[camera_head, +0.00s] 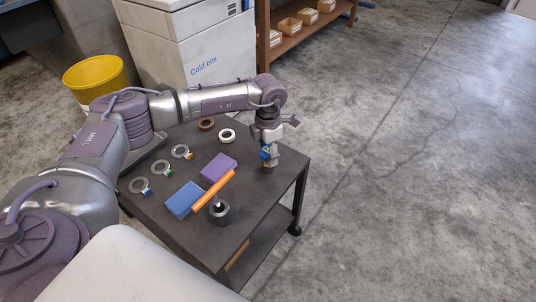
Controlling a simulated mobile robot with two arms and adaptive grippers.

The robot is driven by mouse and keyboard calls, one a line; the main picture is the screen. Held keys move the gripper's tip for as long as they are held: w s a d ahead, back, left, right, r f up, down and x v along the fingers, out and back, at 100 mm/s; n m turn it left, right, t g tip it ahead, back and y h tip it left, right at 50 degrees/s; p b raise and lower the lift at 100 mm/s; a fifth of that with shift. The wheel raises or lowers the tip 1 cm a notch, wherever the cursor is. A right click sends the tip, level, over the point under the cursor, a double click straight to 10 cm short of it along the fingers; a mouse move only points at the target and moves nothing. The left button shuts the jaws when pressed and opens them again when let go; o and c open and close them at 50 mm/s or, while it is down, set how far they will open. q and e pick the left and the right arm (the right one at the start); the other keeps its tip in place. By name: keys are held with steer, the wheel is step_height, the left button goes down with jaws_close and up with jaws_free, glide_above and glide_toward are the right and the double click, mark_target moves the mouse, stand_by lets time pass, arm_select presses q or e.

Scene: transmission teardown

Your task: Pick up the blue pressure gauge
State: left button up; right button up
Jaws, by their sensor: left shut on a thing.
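The blue pressure gauge (265,153) is at the far right part of the dark cart top (256,203), small and partly hidden by my gripper. My left gripper (268,156) points down there and is shut on the gauge. I cannot tell whether the gauge touches the cart or hangs just above it. My right gripper is out of view.
On the cart lie a blue block (184,200), a purple block (218,167), an orange bar (214,190), a metal cylinder (219,213), a white ring (227,135), a brown ring (206,124) and several tagged rings (180,152). A yellow bin (95,74) and cold box (195,45) stand behind.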

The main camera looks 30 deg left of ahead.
arm_select(q)
steer(key=shift+r, duration=0.45)
steer(key=r, duration=0.4)
steer(key=shift+w+d+p, duration=0.2)
steer(key=shift+d+p, duration=0.2)
steer(key=w+d+r+p, duration=0.3)
steer(key=w+d+r, duration=0.1)
steer(key=d+r, duration=0.6)
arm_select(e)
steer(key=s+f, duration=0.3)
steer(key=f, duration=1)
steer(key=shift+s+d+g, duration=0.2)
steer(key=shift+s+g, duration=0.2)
